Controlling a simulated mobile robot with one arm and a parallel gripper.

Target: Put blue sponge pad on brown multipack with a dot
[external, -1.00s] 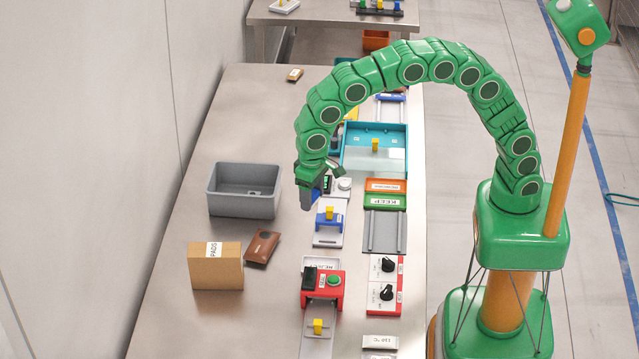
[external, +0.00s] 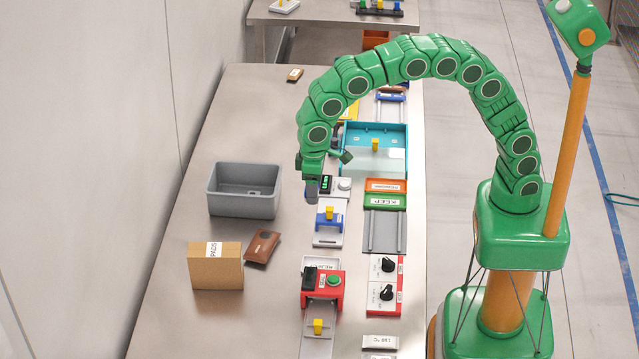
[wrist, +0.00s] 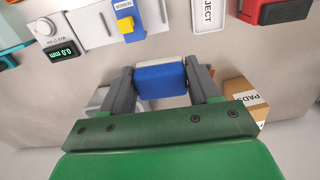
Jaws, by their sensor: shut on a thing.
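The blue sponge pad (wrist: 160,78) is between the two fingers of my gripper (wrist: 161,82) in the wrist view, with a pale layer along its far edge. My gripper is shut on it. In the external view my gripper (external: 312,188) hangs above the table, right of the grey bin and beside a small digital display; the pad is hard to make out there. The brown multipack (external: 262,246) lies flat on the table, below and left of my gripper and apart from it. A darker round dot shows on it.
A cardboard box labelled PADS (external: 215,267) stands left of the multipack. A grey bin (external: 244,191) is behind it. A blue slide fixture (external: 329,218), a red device (external: 321,288) and a panel with black knobs (external: 386,284) line the right side. Bare table lies in front of the box.

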